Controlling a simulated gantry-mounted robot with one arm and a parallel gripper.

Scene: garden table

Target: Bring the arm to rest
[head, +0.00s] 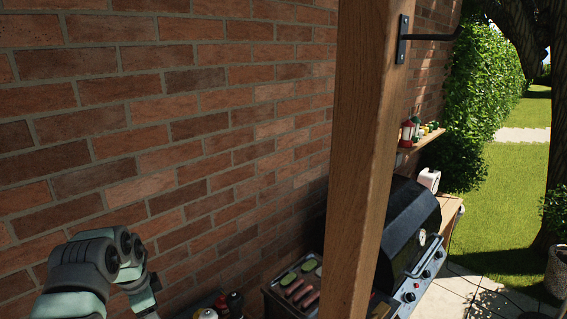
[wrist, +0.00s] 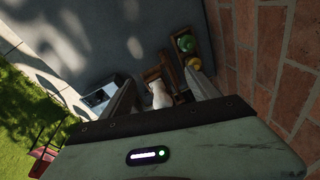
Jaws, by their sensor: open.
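In the wrist view, my gripper (wrist: 160,95) points down past its dark mount, with its two fingers apart. A white object (wrist: 160,94) shows between the fingers, farther off; I cannot tell what it is. I see nothing held. In the head view, part of my arm (head: 95,265) shows at the lower left, close to the brick wall. The gripper end is not clearly visible there.
A wooden post (head: 362,150) stands in front of the brick wall (head: 170,120). A black grill (head: 410,235) is behind it, with a food tray (head: 297,287) to its left. Bottles (head: 235,302) stand near my arm. A shelf (head: 425,140) holds small items.

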